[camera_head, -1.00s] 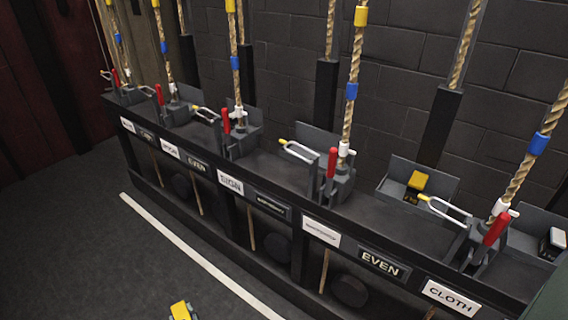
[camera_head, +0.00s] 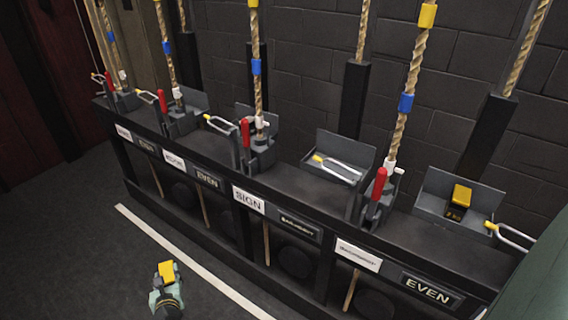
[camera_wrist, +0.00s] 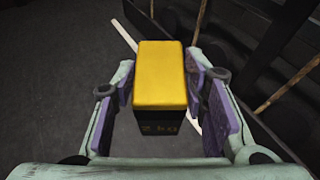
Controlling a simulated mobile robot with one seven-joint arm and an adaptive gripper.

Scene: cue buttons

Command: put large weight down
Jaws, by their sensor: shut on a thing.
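A black weight with a yellow top (camera_wrist: 160,80) is between the fingers of my gripper (camera_wrist: 163,105) in the wrist view. Its front face carries a marking that looks like "2 kg". My gripper is shut on it, with purple pads on both sides. In the head view the held weight (camera_head: 166,272) shows at the lower left, above the floor, with my gripper (camera_head: 167,292) just below it. It is apart from the rail stand. Its underside is hidden.
A long black rail stand (camera_head: 320,215) with ropes, red-handled locks and label plates runs diagonally across. A smaller yellow-topped weight (camera_head: 458,202) sits in a grey tray (camera_head: 433,187) at right. Another grey tray (camera_head: 340,146) holds no weight. Open floor (camera_head: 70,265) lies left of a white line (camera_head: 185,258).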

